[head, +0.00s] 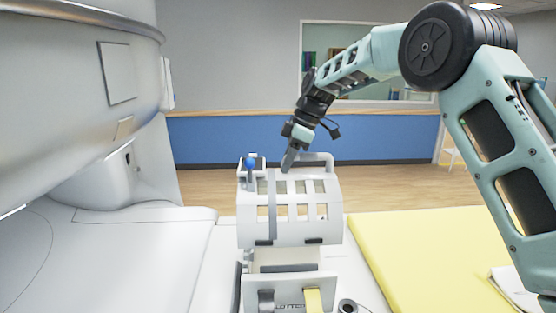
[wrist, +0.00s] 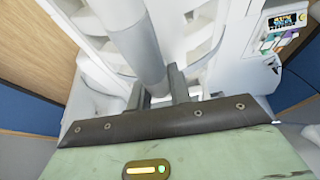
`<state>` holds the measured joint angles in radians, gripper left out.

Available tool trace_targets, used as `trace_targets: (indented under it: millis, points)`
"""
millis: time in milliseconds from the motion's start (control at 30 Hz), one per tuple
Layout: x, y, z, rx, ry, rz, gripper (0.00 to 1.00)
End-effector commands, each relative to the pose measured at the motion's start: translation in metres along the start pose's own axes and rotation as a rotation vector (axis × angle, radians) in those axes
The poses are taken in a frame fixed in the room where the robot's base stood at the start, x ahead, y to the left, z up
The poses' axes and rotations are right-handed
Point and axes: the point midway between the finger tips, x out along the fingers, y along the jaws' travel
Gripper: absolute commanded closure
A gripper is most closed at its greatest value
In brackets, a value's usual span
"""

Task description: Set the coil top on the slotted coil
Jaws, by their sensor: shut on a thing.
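The coil top (head: 290,187) is a white curved shell with rows of rectangular windows, a grey band and a handle on top, in the middle of the head view. My gripper (head: 288,166) reaches down to its handle from above. In the wrist view my gripper (wrist: 160,92) is shut on a thick grey bar (wrist: 138,45), which looks like that handle. Below the shell is a white lower part (head: 290,283) with a yellow strap, seemingly the slotted coil. Its upper part is hidden by the shell, and I cannot tell whether the two touch.
The large white magnet (head: 75,110) fills the left, with a white bed surface (head: 120,270) below it. A yellow pad (head: 420,265) lies at the right. A blue ball (head: 251,163) stands beside the shell's top left. A small display panel (wrist: 288,25) shows in the wrist view.

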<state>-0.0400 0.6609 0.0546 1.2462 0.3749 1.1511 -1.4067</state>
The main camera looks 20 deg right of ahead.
Motion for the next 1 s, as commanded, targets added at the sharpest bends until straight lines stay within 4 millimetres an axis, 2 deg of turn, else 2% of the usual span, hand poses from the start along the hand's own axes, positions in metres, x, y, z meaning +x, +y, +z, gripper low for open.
trace_targets:
  millis: [800,1000]
  points:
    - [0.067,0.001,0.026,-0.001,0.003,0.003,1.0]
    - [0.076,0.002,0.03,-0.001,0.003,0.004,1.0]
